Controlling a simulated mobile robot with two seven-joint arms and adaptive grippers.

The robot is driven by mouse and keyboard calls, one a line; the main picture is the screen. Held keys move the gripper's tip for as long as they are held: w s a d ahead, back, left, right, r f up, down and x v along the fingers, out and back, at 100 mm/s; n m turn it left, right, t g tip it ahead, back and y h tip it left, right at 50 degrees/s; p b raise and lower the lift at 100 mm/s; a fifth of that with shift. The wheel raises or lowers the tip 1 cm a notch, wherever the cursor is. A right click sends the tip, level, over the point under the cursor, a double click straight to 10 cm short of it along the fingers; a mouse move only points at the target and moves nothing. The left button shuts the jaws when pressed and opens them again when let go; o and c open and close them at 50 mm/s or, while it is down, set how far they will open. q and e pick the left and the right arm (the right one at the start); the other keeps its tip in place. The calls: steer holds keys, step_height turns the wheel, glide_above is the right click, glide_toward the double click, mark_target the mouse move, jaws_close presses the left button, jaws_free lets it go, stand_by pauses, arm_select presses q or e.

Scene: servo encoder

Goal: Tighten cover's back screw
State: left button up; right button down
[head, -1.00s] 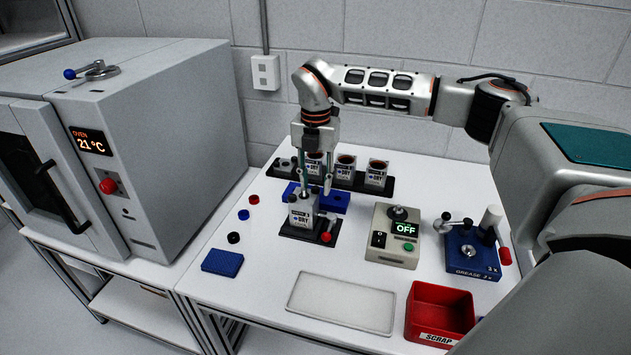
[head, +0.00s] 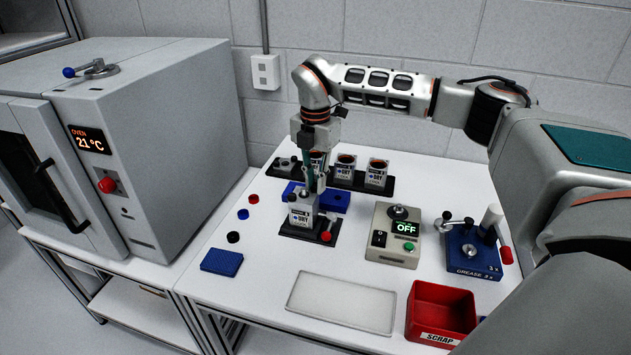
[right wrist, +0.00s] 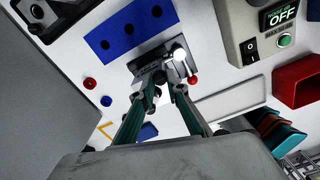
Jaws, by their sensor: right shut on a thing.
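In the right wrist view the fingertips (right wrist: 167,84) are close together over the fixture (right wrist: 146,63). My left gripper is not in view.
Behind stand a blue block with holes (head: 334,201) and a dark rack (head: 345,180) of several labelled units. To the right are a control box reading OFF (head: 393,236), a grease station (head: 472,253) and a red scrap bin (head: 440,310). An empty tray (head: 341,303) lies in front.

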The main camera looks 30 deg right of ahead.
mark_target(315, 187)
steer(key=c, duration=2)
jaws_free()
steer(key=shift+o, duration=0.2)
steer(key=shift+r, duration=0.1)
step_height(315, 187, up, 12)
